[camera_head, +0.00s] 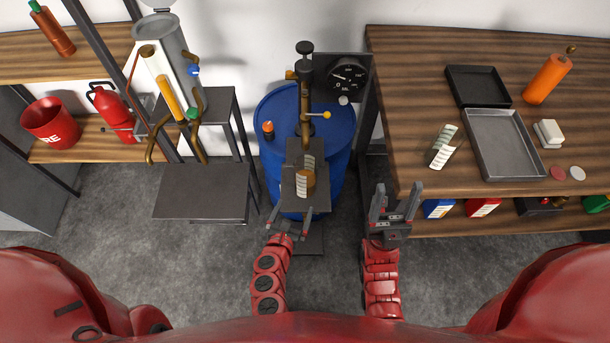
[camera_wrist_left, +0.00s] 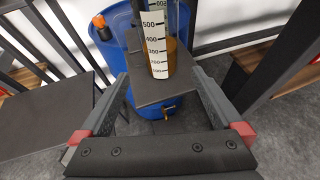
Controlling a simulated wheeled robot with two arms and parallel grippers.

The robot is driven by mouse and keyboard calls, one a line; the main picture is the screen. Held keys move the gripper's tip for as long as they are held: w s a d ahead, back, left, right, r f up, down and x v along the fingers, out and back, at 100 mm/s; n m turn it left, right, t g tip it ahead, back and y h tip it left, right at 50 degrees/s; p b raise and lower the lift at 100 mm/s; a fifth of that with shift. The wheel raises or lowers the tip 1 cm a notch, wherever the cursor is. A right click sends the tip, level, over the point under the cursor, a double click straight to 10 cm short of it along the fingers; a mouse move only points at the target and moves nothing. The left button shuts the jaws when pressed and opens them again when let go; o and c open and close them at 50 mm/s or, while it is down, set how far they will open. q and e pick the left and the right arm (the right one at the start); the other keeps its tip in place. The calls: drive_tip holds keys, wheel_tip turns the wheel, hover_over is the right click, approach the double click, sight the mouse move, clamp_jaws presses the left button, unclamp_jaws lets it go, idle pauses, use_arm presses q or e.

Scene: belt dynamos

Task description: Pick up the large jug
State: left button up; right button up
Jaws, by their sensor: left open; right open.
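A clear measuring jug (camera_head: 306,183) with a white scale and amber liquid stands upright on a small dark platform (camera_head: 320,199) under the brass pump. In the left wrist view the jug (camera_wrist_left: 157,52) shows numbers up to at least 500. My left gripper (camera_head: 293,212) is open and empty, just in front of the platform, its fingers pointing toward the jug and apart from it. The fingers also show in the left wrist view (camera_wrist_left: 162,78), spread either side of the platform. A second clear scaled jug (camera_head: 443,148) is on the right bench. My right gripper (camera_head: 398,190) is open and empty.
A blue barrel (camera_head: 345,125) stands behind the platform, with a dial gauge (camera_head: 347,75) above. The wooden bench (camera_head: 410,100) at right holds a metal tray (camera_head: 504,145) and an orange bottle (camera_head: 546,80). A dark stand (camera_head: 202,190) is at left.

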sight(303, 188)
use_arm(q)
drive_tip(key=b+x, duration=0.1)
drive_tip(key=x, duration=1.1)
drive_tip(key=shift+d+r, duration=0.15)
drive_tip(key=shift+d, duration=0.05)
drive_tip(key=shift+w, duration=0.4)
drive_tip(key=shift+b+x, duration=1.15)
drive_tip(key=shift+x, duration=1.2)
drive_tip(key=shift+r, duration=0.1)
clamp_jaws()
